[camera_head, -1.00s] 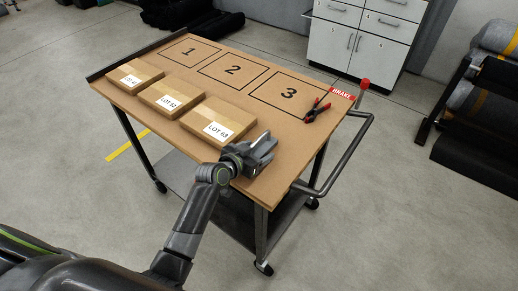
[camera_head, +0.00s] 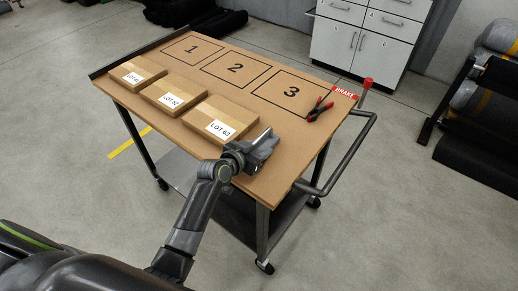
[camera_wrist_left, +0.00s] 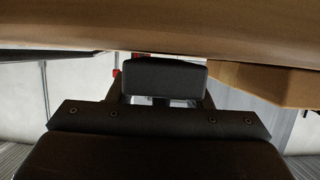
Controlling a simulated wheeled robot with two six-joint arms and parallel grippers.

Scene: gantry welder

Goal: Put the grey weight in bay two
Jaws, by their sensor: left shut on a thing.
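My left gripper (camera_head: 261,148) is at the near right part of the cart top, beside the box labelled LOT 63. It is shut on the grey weight, a dark block (camera_wrist_left: 165,76) that shows between the fingers in the left wrist view. In the head view the gripper mostly hides the weight. Bay two (camera_head: 235,69) is an empty black outline marked 2, in the middle of the far row, farther back and left of the gripper. My right gripper is not in view.
Bays one (camera_head: 192,50) and three (camera_head: 291,92) flank bay two. A red and black clamp (camera_head: 319,109) lies at bay three's right edge. Boxes LOT 61 (camera_head: 137,73), LOT 62 (camera_head: 173,94) and LOT 63 (camera_head: 221,117) line the near side. A red brake lever (camera_head: 366,84) stands at right.

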